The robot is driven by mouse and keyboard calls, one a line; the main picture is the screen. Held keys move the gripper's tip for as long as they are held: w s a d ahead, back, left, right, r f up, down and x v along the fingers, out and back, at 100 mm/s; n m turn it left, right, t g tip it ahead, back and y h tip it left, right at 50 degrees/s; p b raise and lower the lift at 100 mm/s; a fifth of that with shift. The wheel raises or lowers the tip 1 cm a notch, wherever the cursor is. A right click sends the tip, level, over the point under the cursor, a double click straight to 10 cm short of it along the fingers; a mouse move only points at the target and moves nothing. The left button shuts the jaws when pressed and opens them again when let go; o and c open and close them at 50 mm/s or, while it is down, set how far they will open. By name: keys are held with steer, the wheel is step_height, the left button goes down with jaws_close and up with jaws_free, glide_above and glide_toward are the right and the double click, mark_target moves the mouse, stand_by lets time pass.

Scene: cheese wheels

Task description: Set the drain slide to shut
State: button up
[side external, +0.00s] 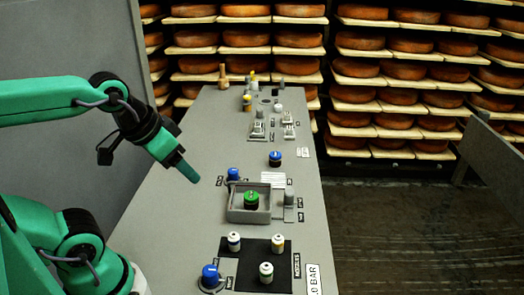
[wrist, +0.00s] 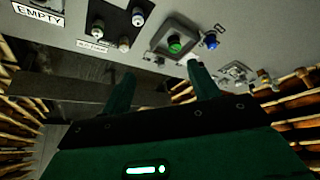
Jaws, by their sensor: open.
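My gripper (side external: 186,172) hangs above the left part of the grey panel, its fingers pointing down and right, apart from every control. In the wrist view my gripper (wrist: 163,82) has its two green fingers spread with nothing between them. A grey upright knob (side external: 289,194) with small labels near it stands just right of the grey box holding a green knob. It may be the drain slide, but its label is too small to read, so I cannot tell which control is the slide or its setting.
The raised grey box (side external: 235,215) surrounds a green knob (side external: 251,198). Blue knobs (side external: 210,275) and (side external: 275,158) stand around it. White-topped pegs (side external: 266,271) stand on a black plate in front. Bottles and switches fill the far end. Cheese shelves (side external: 400,90) stand behind.

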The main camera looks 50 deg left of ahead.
steer(key=shift+c, duration=1)
steer(key=shift+w+r+m, duration=0.3)
steer(key=shift+w, duration=0.45)
steer(key=m+g, duration=0.6)
steer(key=m, duration=0.4)
glide_above(290, 192)
step_height(290, 192, down, 15)
steer(key=shift+s+a+f, duration=0.1)
steer(key=shift+s, duration=0.05)
steer(key=shift+w+f+m, duration=0.2)
steer(key=shift+f+m, duration=0.1)
steer(key=shift+f, duration=0.15)
steer(key=shift+f, duration=3.75)
